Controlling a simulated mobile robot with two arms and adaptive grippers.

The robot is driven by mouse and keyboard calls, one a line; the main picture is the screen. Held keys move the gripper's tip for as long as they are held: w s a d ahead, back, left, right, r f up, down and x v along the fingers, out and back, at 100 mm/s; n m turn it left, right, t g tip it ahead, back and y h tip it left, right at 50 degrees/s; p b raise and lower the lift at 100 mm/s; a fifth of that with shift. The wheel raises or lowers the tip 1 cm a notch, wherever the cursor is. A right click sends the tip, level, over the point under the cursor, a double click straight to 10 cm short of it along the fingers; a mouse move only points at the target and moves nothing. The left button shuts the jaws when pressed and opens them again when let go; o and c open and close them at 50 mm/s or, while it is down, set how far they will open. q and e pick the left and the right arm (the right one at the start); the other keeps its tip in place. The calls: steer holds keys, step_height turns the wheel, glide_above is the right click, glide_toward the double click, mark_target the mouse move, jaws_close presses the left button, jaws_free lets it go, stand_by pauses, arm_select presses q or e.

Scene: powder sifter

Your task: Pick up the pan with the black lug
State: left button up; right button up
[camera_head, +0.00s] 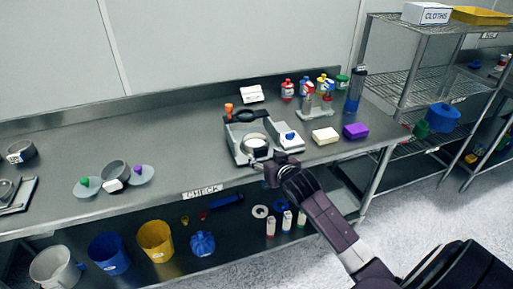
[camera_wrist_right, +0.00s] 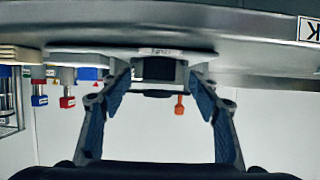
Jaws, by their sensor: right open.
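A grey sifter machine (camera_head: 232,144) stands on the steel bench with a round pale pan (camera_head: 256,142) at its front. I cannot clearly make out a black lug on this pan in the head view. My right gripper (camera_head: 266,162) is at the front of the machine, by the bench edge, close to the pan. In the right wrist view, the open gripper (camera_wrist_right: 160,80) has a dark block (camera_wrist_right: 159,69) on the grey machine between its fingers. The fingers look apart from the block, though contact is hard to judge. My left gripper is out of view.
Buckets stand on the lower shelf.

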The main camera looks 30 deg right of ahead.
mark_target(261, 152)
steer(key=shift+x, duration=1.95)
steer(key=shift+s, duration=0.1)
steer(key=shift+c, duration=0.7)
steer(key=c, duration=1)
steer(key=shift+c, duration=1.1)
steer(key=shift+r, duration=0.1)
